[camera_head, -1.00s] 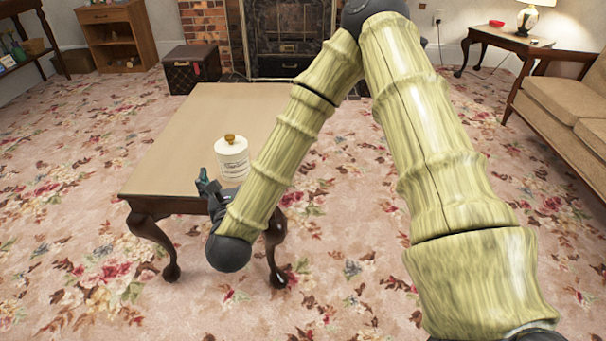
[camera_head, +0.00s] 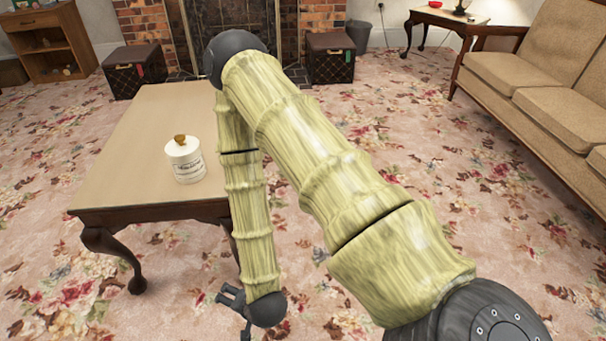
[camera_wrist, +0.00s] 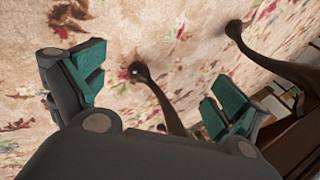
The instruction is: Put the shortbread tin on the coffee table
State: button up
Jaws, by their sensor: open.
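A white cylindrical tin with dark lettering and a gold-brown knob, likely the shortbread tin (camera_head: 185,160), stands upright on the coffee table (camera_head: 130,150) near its front right part. The table has a tan top and dark curved legs. My gripper (camera_head: 232,305) is low in front of the table, below the tabletop and apart from the tin. In the wrist view my gripper (camera_wrist: 155,95) has its teal finger pads wide apart with nothing between them. Carpet and dark table legs (camera_wrist: 165,100) lie beyond it. The tin is not in the wrist view.
Two dark chests (camera_head: 135,70) and (camera_head: 331,58) flank the brick fireplace at the back. A beige sofa (camera_head: 560,90) stands at the right, and a side table (camera_head: 440,20) is at the back right. The floral carpet (camera_head: 420,170) between is clear.

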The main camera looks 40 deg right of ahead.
jog(key=s+d+f+n+g, duration=0.3)
jog(key=s+n, duration=0.3)
jog(key=s, duration=0.3)
jog(key=s+d+f+n+g, duration=0.3)
jog(key=s+n, duration=0.3)
jog(key=s, duration=0.3)
jog(key=shift+d+f+g+h, duration=0.35)
jog(key=shift+d+g+h, duration=0.05)
